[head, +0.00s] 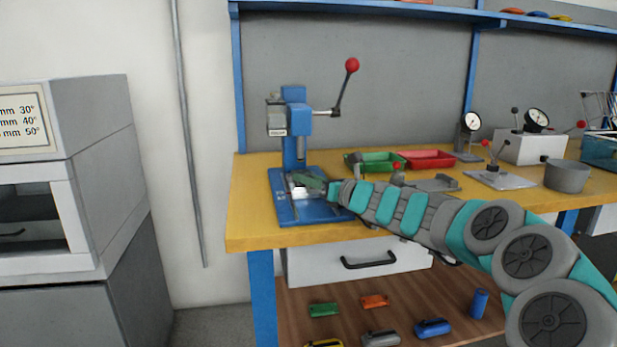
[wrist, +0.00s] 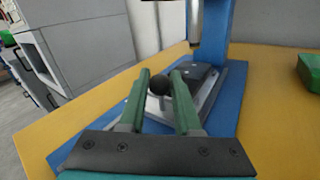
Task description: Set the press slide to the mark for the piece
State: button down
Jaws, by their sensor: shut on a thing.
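The blue press (head: 293,115) stands at the left end of the yellow bench, its lever with a red ball raised. Its blue base (head: 284,211) also shows in the wrist view (wrist: 226,106). A light grey press slide (wrist: 152,104) with a black ball knob (wrist: 158,85) lies on the base. My gripper (wrist: 160,80) has its green fingers on either side of the knob and is shut on it; it also shows low over the base in the head view (head: 312,184). A dark block (wrist: 197,76) lies under the ram. I cannot make out any mark on the slide or which piece applies.
A green bin (head: 382,168) and a red bin (head: 427,154) stand right of the press. Dial gauges and a grey pot (head: 567,177) are farther right. A chart (head: 22,121) with mm and degree values hangs at left, partly cut off. Several coloured parts lie on the lower shelf.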

jog(key=c, duration=0.6)
grip_release()
jog(key=v, duration=0.8)
